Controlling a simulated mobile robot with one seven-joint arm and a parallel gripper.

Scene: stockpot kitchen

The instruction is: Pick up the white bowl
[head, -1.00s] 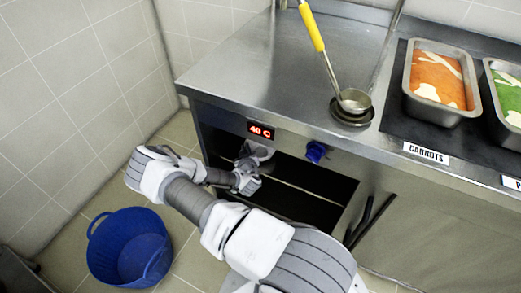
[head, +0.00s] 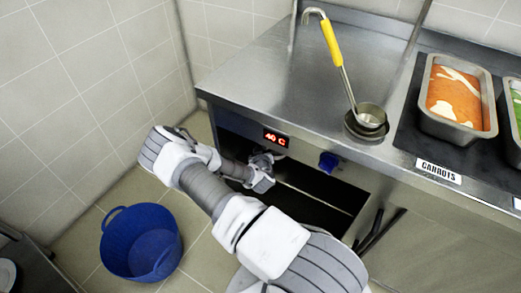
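No white bowl can be made out for certain. A white round dish (head: 7,274), cut off by the left edge, sits on a dark surface at the lower left; I cannot tell whether it is a bowl or a plate. My gripper (head: 262,166) is at the opening under the steel counter, below the red "40 C" display, far from that dish. Its fingers are small and partly hidden by my own arm, so I cannot tell whether they are open or hold anything. The inside of the compartment is dark.
A blue tub (head: 140,243) stands on the floor left of my arm. The steel counter (head: 270,75) carries a yellow-handled ladle (head: 335,45) and a food pan labelled carrots (head: 453,97). A tiled wall bounds the left.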

